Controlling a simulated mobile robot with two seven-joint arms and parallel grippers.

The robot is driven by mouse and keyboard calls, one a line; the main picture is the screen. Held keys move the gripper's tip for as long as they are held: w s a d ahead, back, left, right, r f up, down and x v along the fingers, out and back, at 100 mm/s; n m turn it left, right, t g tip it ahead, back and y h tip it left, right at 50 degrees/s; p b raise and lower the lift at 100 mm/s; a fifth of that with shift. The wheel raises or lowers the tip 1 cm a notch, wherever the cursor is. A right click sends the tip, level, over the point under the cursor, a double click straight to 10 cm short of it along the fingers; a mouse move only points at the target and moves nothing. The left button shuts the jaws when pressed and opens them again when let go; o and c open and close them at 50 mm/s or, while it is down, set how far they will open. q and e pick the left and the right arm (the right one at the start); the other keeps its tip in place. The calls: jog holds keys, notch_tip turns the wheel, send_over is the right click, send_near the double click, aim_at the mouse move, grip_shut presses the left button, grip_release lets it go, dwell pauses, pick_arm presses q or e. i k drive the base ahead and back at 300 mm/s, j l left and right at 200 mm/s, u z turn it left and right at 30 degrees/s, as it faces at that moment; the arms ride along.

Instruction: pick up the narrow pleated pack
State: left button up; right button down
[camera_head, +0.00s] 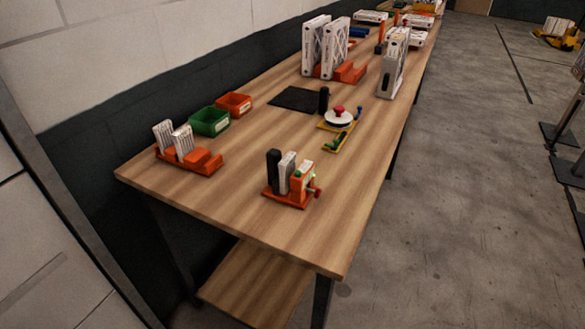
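Two small white pleated packs stand upright in an orange rack (205,163) at the table's left front: a left one (162,134) and a right one (183,141). Another slim pale pack (287,171) stands upright in an orange fixture (289,199) near the front, between a black post (273,171) and an orange block (301,180). Which of these is the narrow pleated pack, I cannot tell for certain at this size. Neither of my grippers shows in the head view.
Green (209,121) and orange bins (234,103) stand behind the rack. The wooden table's (240,218) front area is clear.

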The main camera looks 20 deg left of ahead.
aim_at(286, 166)
jog(key=l+u, duration=0.3)
jog(key=k+l+u, duration=0.1)
jog(key=l+u, duration=0.25)
jog(key=k+l+u, duration=0.15)
jog(key=l+u, duration=0.15)
jog(key=l, duration=0.2)
jog(key=k+l+u, duration=0.15)
jog(key=l+u, duration=0.15)
